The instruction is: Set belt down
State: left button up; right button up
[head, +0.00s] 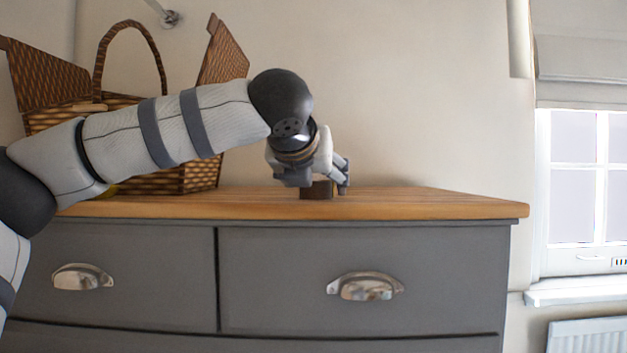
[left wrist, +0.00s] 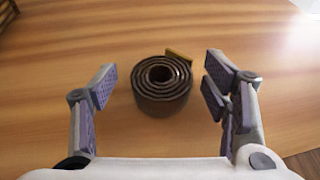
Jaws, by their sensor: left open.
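The belt (head: 317,189) is a dark brown coil standing on the wooden top of the dresser (head: 430,206). In the left wrist view the rolled belt (left wrist: 161,88) sits on its edge with its spiral facing up and a brass-coloured piece at its rim. My left gripper (head: 326,188) is at the belt, and in the left wrist view its fingers (left wrist: 160,92) are spread on both sides of it, with gaps of bare wood between. My right gripper is in neither view.
A wicker basket (head: 200,178) with raised lids and a handle stands on the dresser top to the left, behind my left arm. The top right of the dresser is clear up to its edge. A window (head: 585,180) is at the far right.

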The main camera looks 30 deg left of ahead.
pick_arm(q)
jog(key=v, duration=0.3)
jog(key=p+v, duration=0.1)
jog(key=v, duration=0.2)
jog(key=shift+r, duration=0.45)
jog(key=v, duration=0.5)
jog(key=shift+s+d+f, duration=0.2)
jog(key=shift+s+f, duration=0.05)
jog(key=shift+s, duration=0.1)
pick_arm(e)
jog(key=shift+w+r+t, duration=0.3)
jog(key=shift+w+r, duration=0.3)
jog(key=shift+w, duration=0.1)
